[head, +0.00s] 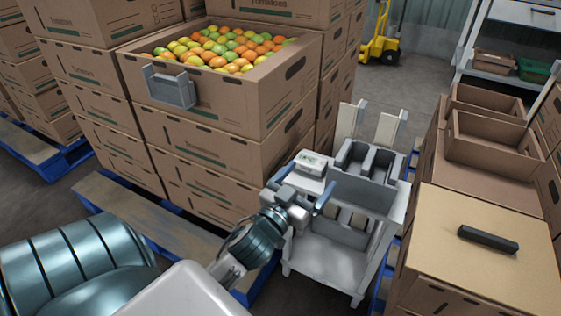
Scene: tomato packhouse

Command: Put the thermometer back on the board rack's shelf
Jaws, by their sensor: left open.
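The board rack (345,268) is a pale grey stand with upright slots, right of centre. A small white device with a dark marking, which looks like the thermometer (311,161), is at the rack's upper left. It appears to rest on the shelf there, but its underside is hidden. My left gripper (303,187) is open, with its two fingers spread just in front of the white device on the near side. Nothing shows between the fingers. I cannot tell whether a finger touches the device. My right gripper is out of view.
A tall stack of cardboard boxes topped by an open box of tomatoes (275,97) stands left of the rack. At right, a closed carton (460,270) carries a black bar (488,240), with open empty boxes (490,142) behind. A blue pallet (262,283) edges the floor.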

